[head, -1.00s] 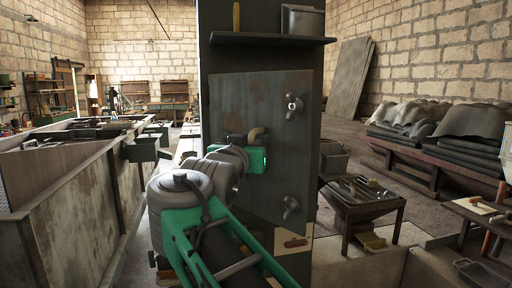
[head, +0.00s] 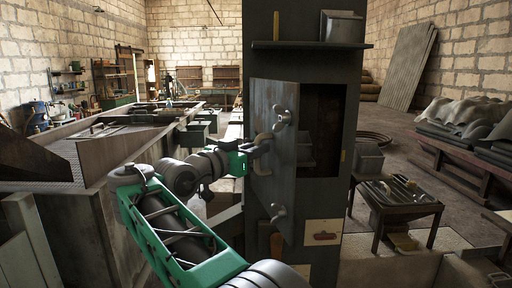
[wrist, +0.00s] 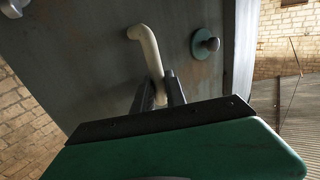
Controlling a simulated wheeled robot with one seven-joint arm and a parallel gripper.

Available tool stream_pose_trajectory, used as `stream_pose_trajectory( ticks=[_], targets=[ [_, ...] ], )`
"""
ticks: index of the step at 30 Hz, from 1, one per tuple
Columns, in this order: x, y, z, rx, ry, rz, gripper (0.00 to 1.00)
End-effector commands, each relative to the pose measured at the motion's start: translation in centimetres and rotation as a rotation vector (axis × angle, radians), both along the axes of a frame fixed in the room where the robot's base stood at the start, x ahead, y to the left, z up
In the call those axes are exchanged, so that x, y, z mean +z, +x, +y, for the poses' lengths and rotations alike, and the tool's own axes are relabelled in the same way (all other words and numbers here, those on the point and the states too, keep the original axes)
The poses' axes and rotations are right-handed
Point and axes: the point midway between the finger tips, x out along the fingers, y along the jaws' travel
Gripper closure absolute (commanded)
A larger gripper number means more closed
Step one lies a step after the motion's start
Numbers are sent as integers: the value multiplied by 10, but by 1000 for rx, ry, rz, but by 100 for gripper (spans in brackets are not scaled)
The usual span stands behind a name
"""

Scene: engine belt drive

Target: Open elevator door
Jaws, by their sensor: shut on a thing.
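The grey metal elevator door (head: 273,185) hangs on a tall dark column and stands swung outward. A dark opening (head: 322,130) shows to its right. Two latch knobs, an upper one (head: 282,117) and a lower one (head: 278,212), sit on the door's face. The bent, pale door handle (head: 263,140) is on the same face; it shows large in the wrist view (wrist: 147,48). My gripper (head: 252,149) is shut on the handle; in the wrist view its two dark fingers (wrist: 160,92) stand either side of the handle's lower part.
A shelf (head: 312,45) with a metal box (head: 341,26) juts from the column above the door. A large metal bin (head: 100,160) stands left of my arm. A small dark table (head: 395,205) stands to the right. Some floor behind it is clear.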

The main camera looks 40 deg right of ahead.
Motion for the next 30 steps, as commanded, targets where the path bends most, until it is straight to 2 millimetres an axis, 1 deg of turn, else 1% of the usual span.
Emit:
stream_pose_trajectory(
  ticks=[5,6,12,14,19,21,23,26,28,29,30],
  targets=[
    [0,1,0,4,-2,0,100],
    [0,1,0,4,-1,0,82],
    [0,0,0,1,0,1,66],
    [0,0,0,1,0,1,62],
    [-1,0,0,0,1,1,62],
    [-2,0,0,1,5,2,68],
    [-10,1,2,4,22,7,73],
    [-41,3,9,15,95,23,81],
    [-76,3,17,18,177,42,87],
    [-84,6,19,56,206,61,89],
    [-98,12,23,116,247,102,92]
  ],
)
